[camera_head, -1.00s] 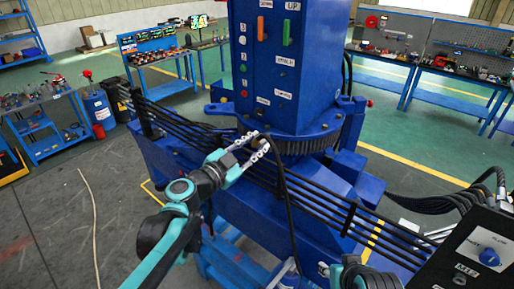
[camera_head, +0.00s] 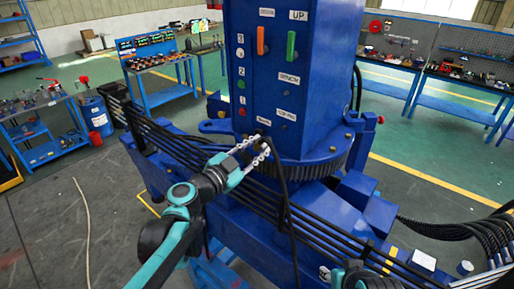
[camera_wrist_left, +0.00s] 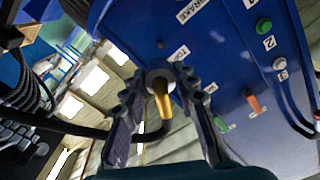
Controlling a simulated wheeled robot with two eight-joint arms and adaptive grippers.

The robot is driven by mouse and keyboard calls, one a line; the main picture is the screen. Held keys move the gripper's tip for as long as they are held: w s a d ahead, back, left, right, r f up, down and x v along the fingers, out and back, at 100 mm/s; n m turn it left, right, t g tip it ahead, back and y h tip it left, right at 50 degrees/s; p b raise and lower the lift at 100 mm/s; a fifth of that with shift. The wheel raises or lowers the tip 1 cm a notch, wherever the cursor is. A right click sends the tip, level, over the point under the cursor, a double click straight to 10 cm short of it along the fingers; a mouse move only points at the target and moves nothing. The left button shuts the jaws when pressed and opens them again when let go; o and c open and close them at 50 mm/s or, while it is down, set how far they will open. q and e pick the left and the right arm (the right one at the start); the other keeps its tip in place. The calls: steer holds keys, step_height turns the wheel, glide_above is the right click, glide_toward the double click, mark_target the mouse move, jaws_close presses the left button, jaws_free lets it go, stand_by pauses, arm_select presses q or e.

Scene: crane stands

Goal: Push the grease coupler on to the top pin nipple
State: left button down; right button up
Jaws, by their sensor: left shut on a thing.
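My left gripper (camera_head: 258,145) is shut on the grease coupler, with its chain-like fingers close to the lower front of the blue column (camera_head: 275,60). In the left wrist view, the grease coupler (camera_wrist_left: 160,76) is a grey round body with a brass part, between the two fingers of the left gripper (camera_wrist_left: 162,85). A black hose (camera_head: 288,200) hangs from it. The coupler's front end is hidden, so I cannot tell whether it touches a nipple. I cannot pick out the top pin nipple for certain. My right gripper is not visible; only part of my right arm shows at the bottom.
A toothed ring (camera_head: 310,165) surrounds the column's foot. Black pipes (camera_head: 330,228) run along the blue base below the gripper. Labels and coloured handles, including an orange one (camera_head: 260,40), cover the column's face. Workbenches (camera_head: 440,80) stand behind, with open floor between.

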mark_target(269, 138)
arm_select(q)
steer(key=w, duration=0.1)
steer(key=w+d, duration=0.1)
steer(key=w, duration=0.1)
steer(key=shift+w+d+f+b, duration=0.1)
steer(key=shift+d+f+b, duration=0.05)
steer(key=shift+f+b, duration=0.2)
steer(key=shift+w+d+r, duration=0.2)
steer(key=shift+w+d, duration=0.4)
steer(key=shift+d, duration=0.1)
steer(key=shift+w+d+f+b, duration=0.1)
steer(key=shift+w+d+b, duration=0.2)
steer(key=shift+w, duration=0.4)
steer(key=shift+s, duration=0.1)
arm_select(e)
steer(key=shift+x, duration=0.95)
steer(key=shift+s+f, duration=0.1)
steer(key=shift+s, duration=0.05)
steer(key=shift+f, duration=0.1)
arm_select(q)
steer(key=shift+b+x, duration=0.3)
steer(key=shift+x, duration=0.7)
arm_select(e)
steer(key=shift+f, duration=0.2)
arm_select(q)
steer(key=c, duration=1.1)
jaws_free()
